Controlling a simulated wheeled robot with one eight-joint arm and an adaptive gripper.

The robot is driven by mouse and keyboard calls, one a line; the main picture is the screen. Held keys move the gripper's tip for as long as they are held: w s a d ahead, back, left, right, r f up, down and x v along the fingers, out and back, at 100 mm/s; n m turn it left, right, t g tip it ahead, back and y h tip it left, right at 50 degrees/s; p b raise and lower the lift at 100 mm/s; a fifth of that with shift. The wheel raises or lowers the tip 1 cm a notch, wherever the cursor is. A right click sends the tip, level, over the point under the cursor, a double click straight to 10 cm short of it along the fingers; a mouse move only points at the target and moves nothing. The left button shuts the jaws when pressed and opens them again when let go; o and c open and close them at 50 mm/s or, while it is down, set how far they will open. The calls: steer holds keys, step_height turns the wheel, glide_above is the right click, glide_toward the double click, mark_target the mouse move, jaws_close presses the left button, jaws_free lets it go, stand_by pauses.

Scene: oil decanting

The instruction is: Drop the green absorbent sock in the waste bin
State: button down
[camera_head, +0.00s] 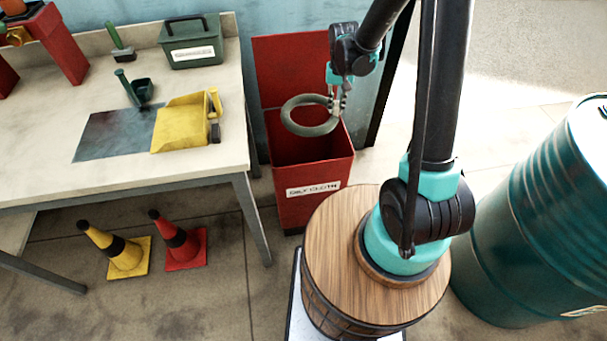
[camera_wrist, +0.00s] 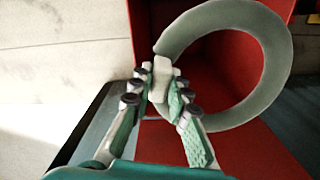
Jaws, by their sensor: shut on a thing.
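The green absorbent sock (camera_head: 309,127) is a grey-green ring in the head view. My gripper (camera_head: 337,101) is shut on its right side and holds it over the open top of the red waste bin (camera_head: 314,211). The bin's lid stands up at the back, and a white label is on its front. In the wrist view my gripper (camera_wrist: 166,92) pinches the near left part of the sock (camera_wrist: 272,52), with the red bin's inside (camera_wrist: 205,70) behind the ring. The bottom of the bin is hidden in the head view.
A workbench (camera_head: 215,155) stands left of the bin, bearing a yellow dustpan (camera_head: 182,125), a green box (camera_head: 191,42) and brushes. Yellow (camera_head: 124,250) and red (camera_head: 181,242) cones stand below it. A teal drum (camera_head: 535,220) stands at the right.

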steer(key=shift+f, duration=1.6)
steer(key=c, duration=1.4)
jaws_free()
steer(key=shift+o, duration=0.2)
step_height(320, 180, up, 12)
steer(key=shift+r, duration=0.1)
